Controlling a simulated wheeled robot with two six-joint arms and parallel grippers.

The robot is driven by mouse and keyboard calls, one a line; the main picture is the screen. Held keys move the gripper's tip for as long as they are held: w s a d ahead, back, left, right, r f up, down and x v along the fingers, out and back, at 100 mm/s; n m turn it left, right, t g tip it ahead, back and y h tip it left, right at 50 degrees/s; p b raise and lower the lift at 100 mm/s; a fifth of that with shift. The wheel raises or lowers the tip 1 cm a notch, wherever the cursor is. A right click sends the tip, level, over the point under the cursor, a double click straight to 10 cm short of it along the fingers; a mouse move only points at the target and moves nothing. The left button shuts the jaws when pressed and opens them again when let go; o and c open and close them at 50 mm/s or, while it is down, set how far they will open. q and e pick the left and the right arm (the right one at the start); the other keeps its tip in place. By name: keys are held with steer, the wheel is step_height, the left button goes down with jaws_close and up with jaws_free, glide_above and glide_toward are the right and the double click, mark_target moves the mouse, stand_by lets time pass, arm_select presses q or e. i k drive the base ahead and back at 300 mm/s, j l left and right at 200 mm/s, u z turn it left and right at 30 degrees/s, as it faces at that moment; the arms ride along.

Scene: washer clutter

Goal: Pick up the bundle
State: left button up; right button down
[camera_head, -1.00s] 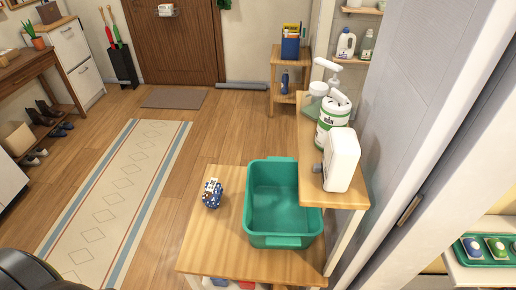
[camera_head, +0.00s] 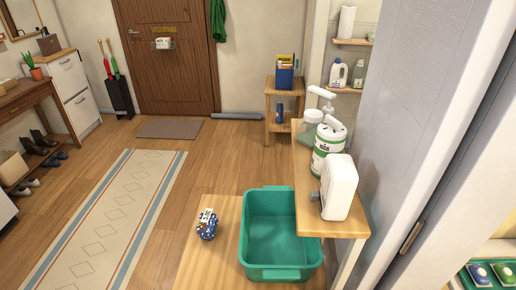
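A small blue bundle (camera_head: 207,226) with white spots and a pale tag or top sits on a low wooden table (camera_head: 222,262). It stands just left of a green plastic tub (camera_head: 281,274), with a narrow gap of bare wood between them. The tub looks empty. Neither of my grippers is in view.
A higher wooden shelf (camera_head: 304,195) right of the tub holds a white jug (camera_head: 339,188), a green-labelled canister (camera_head: 327,150) and a pump bottle. A grey wall or panel (camera_head: 407,110) closes off the right. Open floor with a patterned runner (camera_head: 105,215) lies left.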

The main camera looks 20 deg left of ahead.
mark_target(207, 225)
steer(key=u, duration=1.05)
